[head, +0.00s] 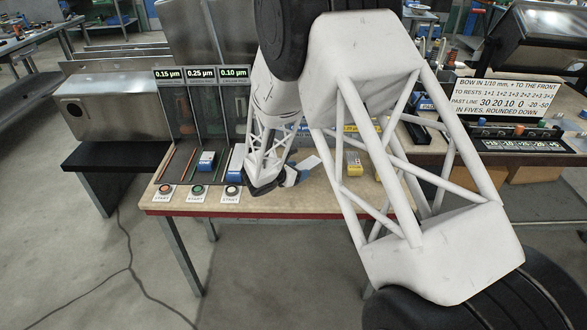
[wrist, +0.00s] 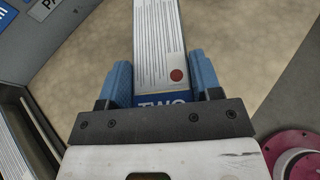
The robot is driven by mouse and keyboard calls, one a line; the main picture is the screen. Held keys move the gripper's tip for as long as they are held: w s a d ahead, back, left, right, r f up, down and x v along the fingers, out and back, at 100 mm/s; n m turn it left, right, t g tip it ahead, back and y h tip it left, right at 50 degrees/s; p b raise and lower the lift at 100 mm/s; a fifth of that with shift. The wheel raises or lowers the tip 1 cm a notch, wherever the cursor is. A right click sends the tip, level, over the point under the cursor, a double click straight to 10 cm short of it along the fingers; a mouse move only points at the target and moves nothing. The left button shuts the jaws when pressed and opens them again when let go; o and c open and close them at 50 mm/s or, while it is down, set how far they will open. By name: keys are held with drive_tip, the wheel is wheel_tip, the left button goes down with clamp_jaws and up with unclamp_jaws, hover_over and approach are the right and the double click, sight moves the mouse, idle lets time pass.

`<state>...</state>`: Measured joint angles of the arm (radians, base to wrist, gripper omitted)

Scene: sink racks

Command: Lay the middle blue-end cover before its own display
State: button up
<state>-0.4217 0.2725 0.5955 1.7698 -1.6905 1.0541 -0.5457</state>
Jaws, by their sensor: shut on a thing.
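My gripper (head: 290,178) is low over the front of the bench in the head view, right of the display lanes. In the wrist view its blue fingers (wrist: 158,75) are shut on the sides of a long white cover (wrist: 158,35). The cover has printed lines, a red dot and a blue end marked "TWO". In the head view the cover's pale end (head: 311,163) shows beside the fingers. Three displays stand at the back left: 0.15 µm (head: 169,74), 0.25 µm (head: 201,74) and 0.10 µm (head: 234,73). My arm hides much of the bench to their right.
Three START buttons line the front edge: red (head: 165,189), green (head: 198,189) and white (head: 232,190). A blue-and-white block (head: 207,161) sits in the middle lane. Yellow blocks (head: 354,164) lie to the right. A sign (head: 513,97) stands at far right.

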drive_tip(key=w, duration=0.2)
drive_tip(key=w+a, duration=0.1)
drive_tip(key=w, duration=0.3)
drive_tip(key=shift+w+a+f, duration=0.2)
drive_tip(key=shift+f, duration=0.1)
drive_tip(key=shift+f, duration=1.8)
drive_tip(key=o, duration=1)
drive_tip(key=shift+f, duration=0.1)
drive_tip(key=v, duration=1.2)
